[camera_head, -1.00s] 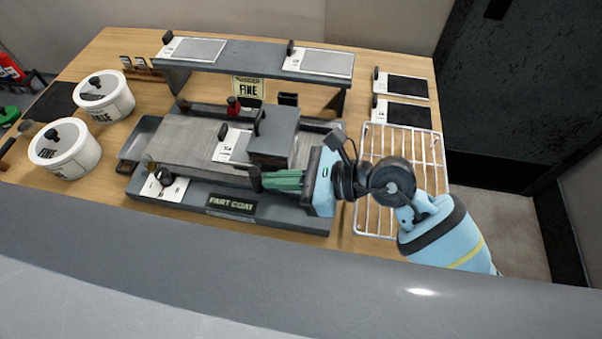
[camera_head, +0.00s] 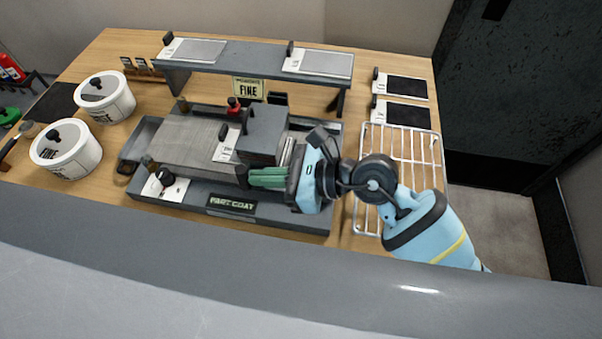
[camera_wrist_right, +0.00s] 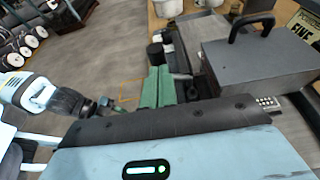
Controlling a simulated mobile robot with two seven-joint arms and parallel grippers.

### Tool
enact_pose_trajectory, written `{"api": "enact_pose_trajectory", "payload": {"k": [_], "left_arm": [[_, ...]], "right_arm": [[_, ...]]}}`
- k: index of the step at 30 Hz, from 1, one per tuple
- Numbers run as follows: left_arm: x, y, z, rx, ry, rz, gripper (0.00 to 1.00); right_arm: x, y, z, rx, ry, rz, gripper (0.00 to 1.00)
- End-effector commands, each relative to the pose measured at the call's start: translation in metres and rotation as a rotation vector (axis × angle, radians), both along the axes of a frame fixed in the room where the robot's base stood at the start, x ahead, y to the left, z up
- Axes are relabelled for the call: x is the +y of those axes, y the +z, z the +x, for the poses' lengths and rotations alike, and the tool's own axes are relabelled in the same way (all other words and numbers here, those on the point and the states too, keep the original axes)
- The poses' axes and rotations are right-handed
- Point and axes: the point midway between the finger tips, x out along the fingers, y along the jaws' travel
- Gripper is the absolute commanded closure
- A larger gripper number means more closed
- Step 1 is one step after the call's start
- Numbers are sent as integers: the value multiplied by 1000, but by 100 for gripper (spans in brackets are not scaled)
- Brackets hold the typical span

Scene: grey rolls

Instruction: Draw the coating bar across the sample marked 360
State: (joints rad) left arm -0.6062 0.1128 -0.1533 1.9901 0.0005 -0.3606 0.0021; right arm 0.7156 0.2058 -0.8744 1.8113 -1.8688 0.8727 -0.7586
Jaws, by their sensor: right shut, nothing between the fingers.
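The coater's grey bed (camera_head: 185,137) carries a sample card (camera_head: 226,143) with a white label and black clip. Its marking is too small to read. A dark grey handled block (camera_head: 264,132) covers the card's right part; it also shows in the wrist view (camera_wrist_right: 262,62). Thin bright lines at the block's right side may be the coating bar, which I cannot make out clearly. My right gripper (camera_head: 252,178) is shut, its green fingers at the block's front edge; contact is unclear. They also show in the wrist view (camera_wrist_right: 158,88). My left arm (camera_wrist_right: 45,97) shows there, fingers unclear.
A raised shelf (camera_head: 262,62) behind the coater bears two cards. Two white lidded pots (camera_head: 66,149) stand at left. A white wire rack (camera_head: 412,165) lies at right under my arm, with two dark cards behind.

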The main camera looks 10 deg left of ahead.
Motion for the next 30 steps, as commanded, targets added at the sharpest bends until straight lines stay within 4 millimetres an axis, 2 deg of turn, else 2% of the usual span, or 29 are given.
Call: {"api": "enact_pose_trajectory", "payload": {"k": [30], "left_arm": [[0, 4, 3, -8, 0, 0, 50]], "right_arm": [[27, 1, 0, -1, 0, 2, 100]]}}
